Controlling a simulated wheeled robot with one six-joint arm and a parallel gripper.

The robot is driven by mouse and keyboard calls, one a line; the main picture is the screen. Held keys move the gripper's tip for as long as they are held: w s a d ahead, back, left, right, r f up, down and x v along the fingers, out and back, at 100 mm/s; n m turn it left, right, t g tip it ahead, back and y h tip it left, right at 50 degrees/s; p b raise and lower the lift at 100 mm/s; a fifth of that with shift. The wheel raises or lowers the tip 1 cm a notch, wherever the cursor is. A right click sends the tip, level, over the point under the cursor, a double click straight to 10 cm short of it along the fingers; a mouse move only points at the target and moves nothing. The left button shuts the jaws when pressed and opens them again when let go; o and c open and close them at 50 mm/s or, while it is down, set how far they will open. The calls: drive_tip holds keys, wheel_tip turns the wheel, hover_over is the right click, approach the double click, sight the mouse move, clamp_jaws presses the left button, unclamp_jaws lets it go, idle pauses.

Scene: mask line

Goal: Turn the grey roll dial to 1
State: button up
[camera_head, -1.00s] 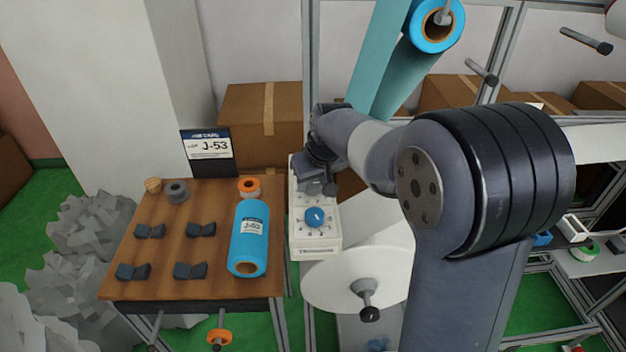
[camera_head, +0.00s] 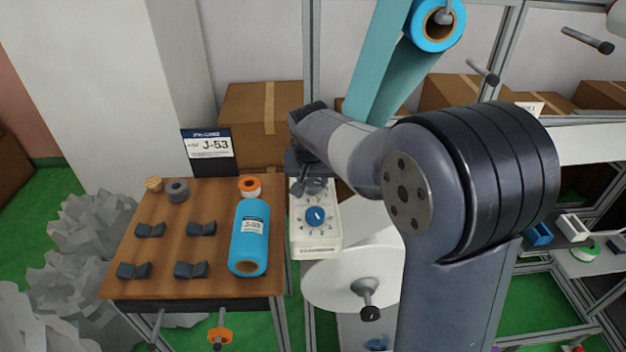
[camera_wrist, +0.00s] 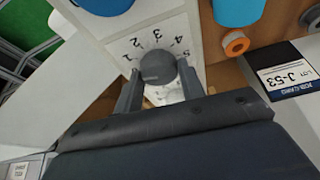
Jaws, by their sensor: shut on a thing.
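The grey roll dial (camera_wrist: 158,68) sits on the white control box (camera_wrist: 112,20), with numbers printed around it; 1 to 5 can be read in the wrist view. My gripper (camera_wrist: 162,84) is shut on the grey dial, one finger on each side. In the head view the grey dial (camera_head: 316,186) shows at the upper part of the box, partly covered by my gripper (camera_head: 308,188). Where its pointer stands cannot be told. A blue dial (camera_head: 315,216) sits below it on the same box.
A wooden table (camera_head: 180,265) left of the box holds a blue roll (camera_head: 250,238), dark cradles and small rings. A J-53 sign (camera_head: 209,150) stands behind it. A large white roll (camera_head: 350,275) lies below right of the box.

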drive_tip(key=shift+m+h, duration=0.4)
drive_tip(key=shift+m, duration=0.8)
drive_tip(key=o, duration=1)
drive_tip(key=shift+r+b, duration=0.1)
drive_tip(key=shift+b, duration=0.2)
drive_tip(key=v, duration=1)
drive_tip(key=shift+a+r, duration=0.2)
drive_tip(key=shift+r, duration=0.1)
